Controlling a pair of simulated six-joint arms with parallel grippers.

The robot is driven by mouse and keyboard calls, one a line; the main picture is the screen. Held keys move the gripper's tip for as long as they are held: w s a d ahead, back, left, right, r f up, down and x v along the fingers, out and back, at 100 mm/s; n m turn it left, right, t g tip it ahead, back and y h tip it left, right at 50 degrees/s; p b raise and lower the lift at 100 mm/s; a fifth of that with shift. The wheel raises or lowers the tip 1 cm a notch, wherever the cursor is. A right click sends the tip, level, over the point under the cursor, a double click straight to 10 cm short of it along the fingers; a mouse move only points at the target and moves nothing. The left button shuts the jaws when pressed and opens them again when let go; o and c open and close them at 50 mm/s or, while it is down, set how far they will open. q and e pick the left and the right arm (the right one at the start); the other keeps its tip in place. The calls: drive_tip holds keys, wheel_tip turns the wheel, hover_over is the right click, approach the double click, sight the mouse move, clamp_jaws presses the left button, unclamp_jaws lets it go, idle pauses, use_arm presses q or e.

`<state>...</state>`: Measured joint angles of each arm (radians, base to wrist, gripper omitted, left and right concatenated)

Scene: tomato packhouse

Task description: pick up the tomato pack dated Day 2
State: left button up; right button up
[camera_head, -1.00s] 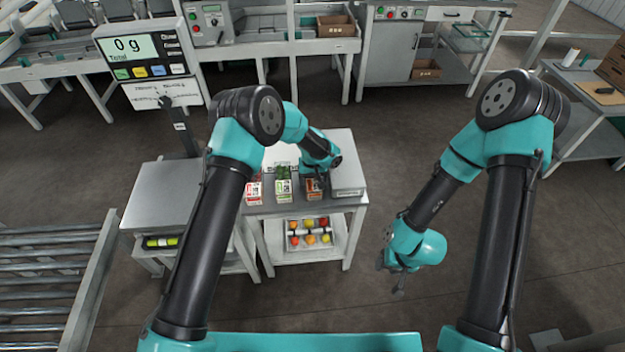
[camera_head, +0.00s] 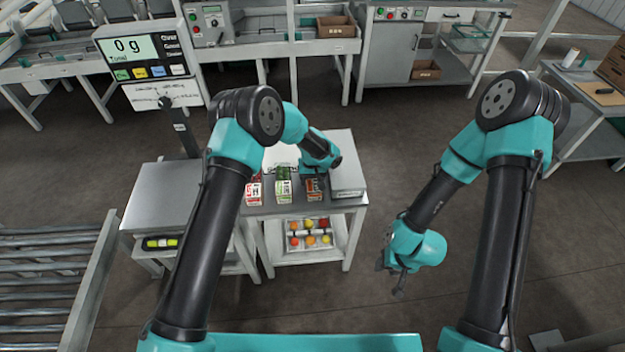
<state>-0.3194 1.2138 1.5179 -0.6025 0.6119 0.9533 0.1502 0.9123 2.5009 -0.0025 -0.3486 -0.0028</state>
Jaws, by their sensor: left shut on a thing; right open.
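Three tomato packs stand in a row on the small metal table (camera_head: 232,210): a red one (camera_head: 254,190) on the left, a green one (camera_head: 283,190) in the middle and an orange-brown one (camera_head: 315,190) on the right. Their day labels are too small to read. My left gripper (camera_head: 314,177) is over the right pack and shut on it; its wrist hides the top of this pack and most of the fingers. I cannot tell whether the pack is clear of the table. My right gripper (camera_head: 393,284) is open and empty over the floor, right of the table.
A grey box-like block (camera_head: 346,178) stands on the table close right of my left gripper. A scale display (camera_head: 140,55) reads 0 g beside a bare metal platform (camera_head: 168,193). A tray of colored tomatoes (camera_head: 309,248) sits on the lower shelf.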

use_arm(q)
drive_tip(key=shift+r, duration=0.65)
wheel_tip(320, 180, up, 2)
drive_tip(key=shift+r, duration=0.1)
drive_tip(key=s+r, duration=0.1)
drive_tip(key=s, duration=1.5)
drive_tip(key=shift+r, duration=0.2)
